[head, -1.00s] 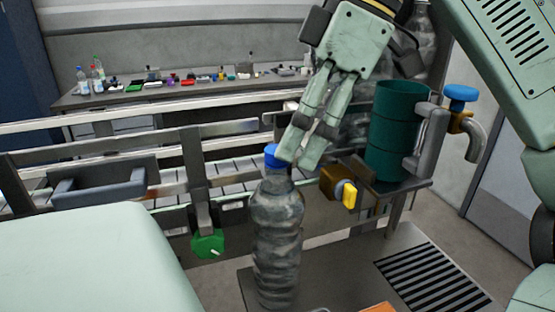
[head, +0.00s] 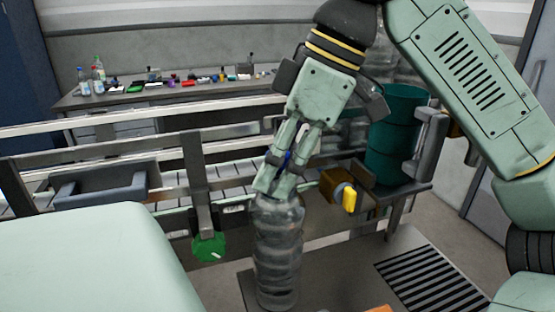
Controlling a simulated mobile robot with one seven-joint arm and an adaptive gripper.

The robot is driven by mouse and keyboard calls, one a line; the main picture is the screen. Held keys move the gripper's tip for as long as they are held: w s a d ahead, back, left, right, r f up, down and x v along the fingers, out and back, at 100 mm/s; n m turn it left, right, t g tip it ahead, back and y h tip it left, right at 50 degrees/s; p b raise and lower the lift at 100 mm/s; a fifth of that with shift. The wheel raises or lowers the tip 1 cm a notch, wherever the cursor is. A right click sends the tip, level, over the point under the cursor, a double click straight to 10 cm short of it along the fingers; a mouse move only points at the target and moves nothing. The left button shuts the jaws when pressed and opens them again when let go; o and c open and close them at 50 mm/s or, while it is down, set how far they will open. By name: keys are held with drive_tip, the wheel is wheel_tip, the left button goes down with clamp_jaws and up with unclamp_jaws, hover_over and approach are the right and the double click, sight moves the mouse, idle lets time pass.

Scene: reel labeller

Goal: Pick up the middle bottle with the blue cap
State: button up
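A clear, ribbed plastic bottle (head: 279,250) stands upright on the grey surface in the front middle. A small piece of its blue cap (head: 286,158) shows between the fingers of my gripper (head: 275,190). My gripper comes down from above, with its green fingers in front of the bottle's neck and overlapping its shoulder. The fingers hide most of the cap and neck. The gap between the fingertips is narrow, and I cannot tell whether they press on the bottle.
A dark green cylinder (head: 392,135) and a brown block with a yellow knob (head: 348,197) stand close on the right. A metal rail with a green knob (head: 208,247) runs at left. A back table (head: 75,101) holds small bottles and objects. A black grille (head: 430,278) lies front right.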

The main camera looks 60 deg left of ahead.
clamp_jaws()
idle(0.6)
